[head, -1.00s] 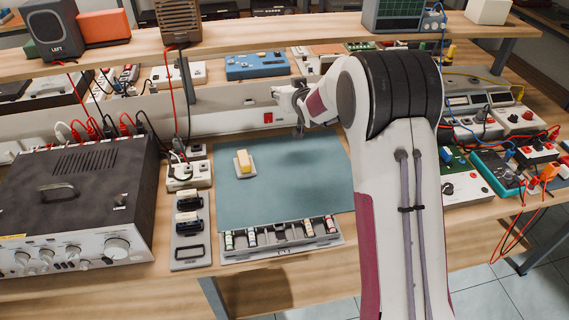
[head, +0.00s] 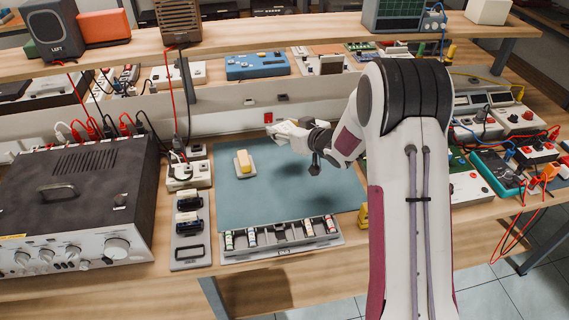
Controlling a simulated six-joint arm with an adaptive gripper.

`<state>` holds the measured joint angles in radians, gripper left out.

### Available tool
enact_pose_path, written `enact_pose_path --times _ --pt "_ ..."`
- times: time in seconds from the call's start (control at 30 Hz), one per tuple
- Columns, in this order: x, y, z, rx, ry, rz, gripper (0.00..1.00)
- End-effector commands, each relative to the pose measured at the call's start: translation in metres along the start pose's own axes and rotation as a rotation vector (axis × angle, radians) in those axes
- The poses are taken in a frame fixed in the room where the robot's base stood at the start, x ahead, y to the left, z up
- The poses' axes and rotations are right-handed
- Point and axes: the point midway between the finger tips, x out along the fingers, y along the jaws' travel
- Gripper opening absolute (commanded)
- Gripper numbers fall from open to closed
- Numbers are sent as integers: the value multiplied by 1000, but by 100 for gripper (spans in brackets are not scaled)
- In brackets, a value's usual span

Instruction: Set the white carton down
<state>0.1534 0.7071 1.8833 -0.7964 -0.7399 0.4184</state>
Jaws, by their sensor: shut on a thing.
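My gripper (head: 300,132) is at the end of my arm, in the air over the back part of the blue-green mat (head: 245,205). It is shut on a small pale thing that looks like the white carton (head: 282,127), seen small and partly covered by the gripper. The carton appears raised above the mat, as dark shadows lie on the mat below. The fingers are too small to make out clearly.
A grey tray of small tubes (head: 282,238) lies along the mat's front edge. A large dark amplifier (head: 75,205) stands left. The mat's middle is clear.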

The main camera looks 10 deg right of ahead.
Motion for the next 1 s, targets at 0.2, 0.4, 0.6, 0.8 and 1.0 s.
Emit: enact_pose_path --times 0.2,0.4,0.6,0.8,1.0 --pt "0 0 0 -1 0 0 23" --pt "2 0 4 0 -1 0 23" --pt "9 0 23 2 -2 0 23" --pt "19 0 45 1 -2 0 23" --pt "24 0 56 -1 1 1 23"
